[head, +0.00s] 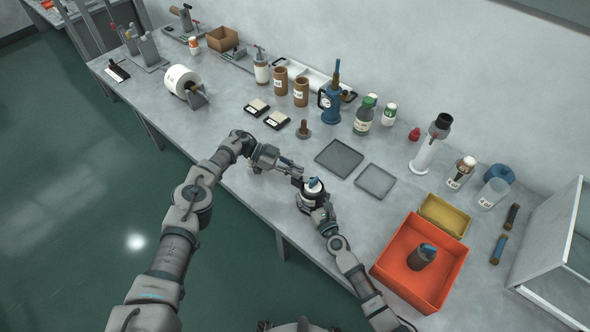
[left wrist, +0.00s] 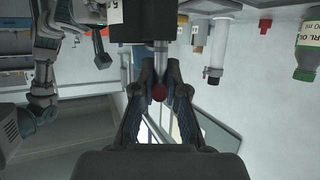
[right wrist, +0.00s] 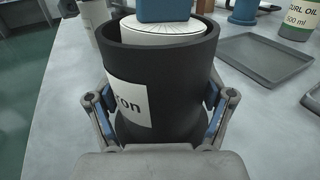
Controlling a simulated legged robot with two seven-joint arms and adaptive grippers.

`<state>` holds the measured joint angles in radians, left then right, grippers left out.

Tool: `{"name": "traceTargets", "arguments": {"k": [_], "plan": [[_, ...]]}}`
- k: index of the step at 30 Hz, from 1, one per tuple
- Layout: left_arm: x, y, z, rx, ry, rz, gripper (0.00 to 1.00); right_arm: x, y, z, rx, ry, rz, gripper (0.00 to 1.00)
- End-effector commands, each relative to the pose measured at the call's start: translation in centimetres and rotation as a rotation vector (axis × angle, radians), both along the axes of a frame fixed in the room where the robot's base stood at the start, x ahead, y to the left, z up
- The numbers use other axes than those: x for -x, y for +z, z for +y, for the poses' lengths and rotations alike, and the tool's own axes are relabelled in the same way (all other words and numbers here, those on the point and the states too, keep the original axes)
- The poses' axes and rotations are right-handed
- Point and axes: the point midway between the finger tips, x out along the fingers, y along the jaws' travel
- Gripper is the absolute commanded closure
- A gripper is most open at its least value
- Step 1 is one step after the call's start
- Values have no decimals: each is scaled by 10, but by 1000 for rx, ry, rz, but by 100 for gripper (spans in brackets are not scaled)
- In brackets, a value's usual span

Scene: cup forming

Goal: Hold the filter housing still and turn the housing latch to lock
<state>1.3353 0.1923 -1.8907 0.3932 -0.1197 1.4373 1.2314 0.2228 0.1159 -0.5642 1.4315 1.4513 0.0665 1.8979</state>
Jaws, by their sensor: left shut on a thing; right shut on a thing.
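The filter housing (head: 305,203) is a black cup with a white label, near the table's front edge; it fills the right wrist view (right wrist: 165,75). A white marked disc (right wrist: 165,33) sits inside its rim, with a blue part (right wrist: 164,10) on top. My right gripper (head: 314,207) is shut around the housing, one finger on each side. My left gripper (head: 297,171) is beside the housing. In the left wrist view, it is shut on a metal lever with a dark red knob (left wrist: 159,92), which looks like the latch. The lever is hidden in the head view.
Two grey trays (head: 339,158) lie just behind the housing. A red-orange bin (head: 392,262) with a dark cup in it is to the right. A brown stamp-like piece (head: 304,129) and bottles (head: 363,117) stand further back. Bare table lies left of the grippers.

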Motion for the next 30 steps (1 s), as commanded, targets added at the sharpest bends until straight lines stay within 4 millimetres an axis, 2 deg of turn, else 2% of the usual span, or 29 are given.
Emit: {"name": "traceTargets", "arguments": {"k": [8, 9, 12, 13, 23, 26, 30], "plan": [[-2, 0, 3, -4, 9, -5, 100, 2, -3, 1, 1, 5, 6, 76], [-2, 0, 3, -4, 9, -5, 86, 2, -3, 1, 1, 4, 6, 76], [-2, -1, 2, -3, 7, -4, 61, 2, -4, 1, 0, 4, 7, 76], [-2, -1, 2, -3, 6, -3, 59, 2, -4, 1, 0, 4, 7, 76], [-1, 1, 1, -2, 2, 0, 59, 1, -4, 1, 1, 3, 8, 76], [-1, 9, 1, -1, 2, -1, 59, 1, -4, 0, 1, 2, 8, 76], [0, 30, 2, 0, 2, -4, 59, 1, -4, 0, 1, 2, 8, 76]]}}
